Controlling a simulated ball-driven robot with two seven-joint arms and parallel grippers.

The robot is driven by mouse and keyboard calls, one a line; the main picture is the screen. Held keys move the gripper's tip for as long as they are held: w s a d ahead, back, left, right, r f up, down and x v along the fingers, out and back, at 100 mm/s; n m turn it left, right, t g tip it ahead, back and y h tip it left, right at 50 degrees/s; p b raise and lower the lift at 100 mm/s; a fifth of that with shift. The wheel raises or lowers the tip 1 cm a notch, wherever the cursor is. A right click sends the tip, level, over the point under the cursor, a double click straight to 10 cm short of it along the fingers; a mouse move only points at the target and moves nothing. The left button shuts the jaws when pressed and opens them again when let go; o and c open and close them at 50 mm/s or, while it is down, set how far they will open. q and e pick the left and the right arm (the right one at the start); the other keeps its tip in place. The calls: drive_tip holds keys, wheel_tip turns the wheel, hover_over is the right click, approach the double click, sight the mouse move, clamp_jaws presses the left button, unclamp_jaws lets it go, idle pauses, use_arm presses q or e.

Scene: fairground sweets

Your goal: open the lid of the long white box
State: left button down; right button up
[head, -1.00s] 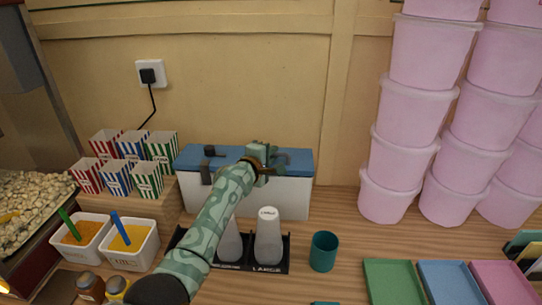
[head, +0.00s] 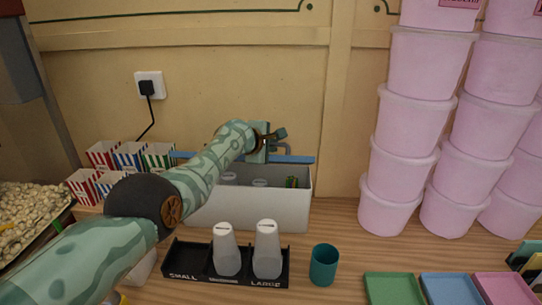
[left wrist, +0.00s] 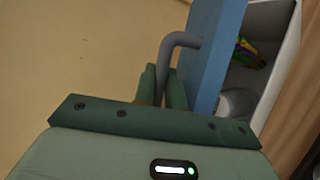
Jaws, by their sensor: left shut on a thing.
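The long white box (head: 250,209) stands against the back wall, its inside visible. Its blue lid (head: 298,160) is raised and shows as a thin strip at the back of the box. In the left wrist view the lid (left wrist: 216,48) stands away from the open box (left wrist: 285,62). My left gripper (head: 272,140) is above the back right of the box. In the wrist view its fingers are shut on the bent grey lid handle (left wrist: 181,42). My right gripper is not in view.
Inside the box are white containers (head: 259,183) and something green and red (head: 291,182). A black rack (head: 190,265) with two white bottles stands in front, with a teal cup (head: 324,265) to its right. Stacked pink tubs (head: 405,119) rise on the right.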

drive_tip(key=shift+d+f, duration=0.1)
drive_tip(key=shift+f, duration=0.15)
use_arm(q)
drive_tip(key=c, duration=1.7)
unclamp_jaws()
drive_tip(key=shift+a, duration=0.1)
drive_tip(key=shift+c, duration=0.2)
drive_tip(key=shift+r, duration=0.1)
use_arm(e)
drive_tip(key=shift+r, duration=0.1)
